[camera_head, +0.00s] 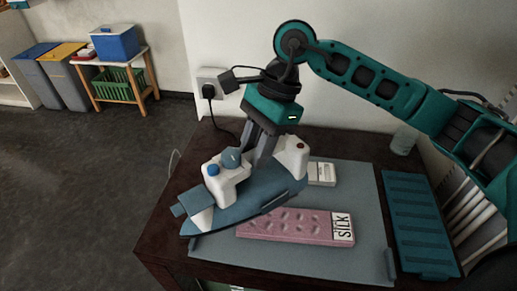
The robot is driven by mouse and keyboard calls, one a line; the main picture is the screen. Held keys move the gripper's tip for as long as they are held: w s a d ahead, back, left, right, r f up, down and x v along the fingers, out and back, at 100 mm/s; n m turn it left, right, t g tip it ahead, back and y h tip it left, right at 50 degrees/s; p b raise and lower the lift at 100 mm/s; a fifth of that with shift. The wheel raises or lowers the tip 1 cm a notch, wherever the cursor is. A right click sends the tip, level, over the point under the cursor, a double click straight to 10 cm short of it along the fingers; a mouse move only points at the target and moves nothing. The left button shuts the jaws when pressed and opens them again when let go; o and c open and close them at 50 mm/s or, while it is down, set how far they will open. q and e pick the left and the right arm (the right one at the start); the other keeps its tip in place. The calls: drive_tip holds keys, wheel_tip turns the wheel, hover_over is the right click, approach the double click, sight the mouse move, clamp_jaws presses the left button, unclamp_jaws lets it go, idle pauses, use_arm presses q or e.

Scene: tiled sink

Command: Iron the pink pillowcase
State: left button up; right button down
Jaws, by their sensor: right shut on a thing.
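The pink pillowcase (285,225) lies folded on a grey-blue ironing mat (345,262) on the dark table. It shows wrinkle-like dents and a white label reading "SILK" at its right end. My right gripper (262,150) is shut on the iron (240,192), which has a white and blue body and a blue soleplate. The iron is over the left part of the mat, beside and behind the pillowcase, and hides some of the mat. I cannot tell whether its soleplate touches the mat. My left gripper is not in view.
A small white item (321,173) lies at the mat's back. A ribbed teal tray (420,222) is at the right, with a clear jar (403,140) behind it. A black cord runs from a wall outlet (210,88). Bins and a wooden stand are far left.

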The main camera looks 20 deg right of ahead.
drive_tip(key=m, duration=0.1)
drive_tip(key=r+m+t, duration=0.1)
drive_tip(key=m, duration=0.2)
drive_tip(key=shift+s+a+r+t, duration=0.15)
drive_tip(key=shift+a+r+t, duration=0.15)
drive_tip(key=shift+t, duration=0.1)
drive_tip(key=m, duration=0.1)
drive_tip(key=r+m+t, duration=0.1)
drive_tip(key=m, duration=0.2)
drive_tip(key=shift+s+a+r+t, duration=0.2)
drive_tip(key=shift+r+t, duration=0.1)
drive_tip(key=shift+f+m+b, duration=0.3)
drive_tip(key=shift+f+b, duration=0.2)
drive_tip(key=shift+f, duration=0.05)
drive_tip(key=shift+f+b, duration=0.95)
drive_tip(key=shift+f, duration=0.95)
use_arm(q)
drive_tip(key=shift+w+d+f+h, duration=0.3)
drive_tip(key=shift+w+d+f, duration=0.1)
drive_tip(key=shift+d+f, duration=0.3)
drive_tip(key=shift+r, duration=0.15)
